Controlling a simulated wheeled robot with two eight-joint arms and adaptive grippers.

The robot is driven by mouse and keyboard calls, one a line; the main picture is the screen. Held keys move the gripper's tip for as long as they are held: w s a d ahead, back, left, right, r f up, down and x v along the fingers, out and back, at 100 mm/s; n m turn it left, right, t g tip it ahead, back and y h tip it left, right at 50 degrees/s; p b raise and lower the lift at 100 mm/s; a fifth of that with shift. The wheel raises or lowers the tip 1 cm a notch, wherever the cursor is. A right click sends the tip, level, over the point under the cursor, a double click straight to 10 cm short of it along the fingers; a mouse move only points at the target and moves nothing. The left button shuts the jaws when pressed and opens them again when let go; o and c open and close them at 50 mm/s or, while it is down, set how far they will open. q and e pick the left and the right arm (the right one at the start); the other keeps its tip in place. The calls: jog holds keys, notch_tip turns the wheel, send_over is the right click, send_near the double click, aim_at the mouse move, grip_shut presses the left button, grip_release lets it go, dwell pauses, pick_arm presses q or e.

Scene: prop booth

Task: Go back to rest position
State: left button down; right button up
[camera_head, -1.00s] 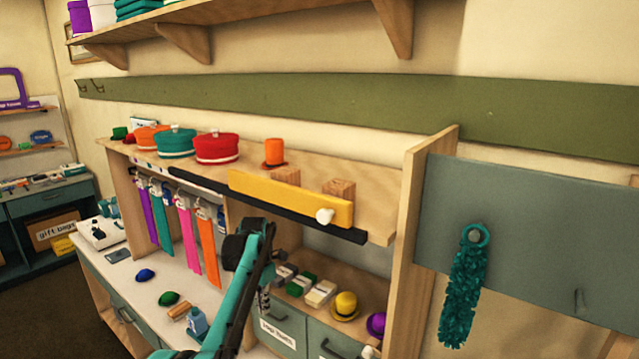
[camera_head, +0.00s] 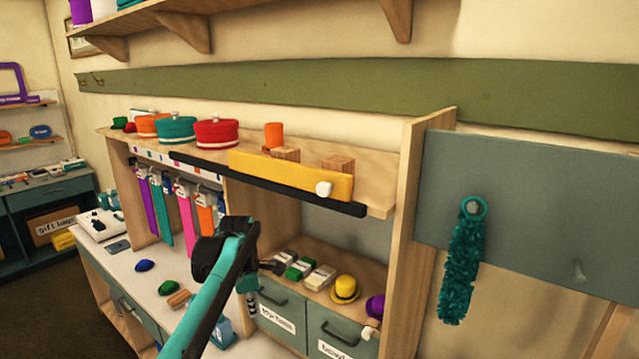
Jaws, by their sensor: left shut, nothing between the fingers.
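My left arm comes up from the bottom with a long teal link and a black joint (camera_head: 226,240). My left gripper (camera_head: 272,266) is small and dark beyond that joint, shut and empty. It shows in front of the near end of the open cubby, beside a row of small boxes (camera_head: 301,268); whether it touches anything is hard to tell. My right gripper is out of view.
A wooden bench unit has drawers (camera_head: 280,325), a hat shelf with a yellow board (camera_head: 290,173), and hanging strips (camera_head: 163,212). A teal garland (camera_head: 462,270) hangs on the right panel.

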pick_arm(q)
jog(key=s+f+m+t+b, duration=0.1)
jog(key=s+f+m+b, duration=0.15)
jog(key=s+m, duration=0.35)
jog(key=s+f+m+t+b, duration=0.1)
jog(key=s+f+m+b, duration=0.15)
jog(key=s, duration=0.55)
jog(key=s+a+f+m+t+b, duration=0.1)
jog(key=s+f+m+t+b, duration=0.2)
jog(key=s+f+m, duration=0.9)
jog(key=s+f+b, duration=0.2)
jog(key=s+b, duration=0.1)
jog(key=shift+s+f+m, duration=0.15)
jog(key=shift+s+m, duration=0.2)
jog(key=shift+s, duration=0.05)
jog(key=shift+a, duration=0.1)
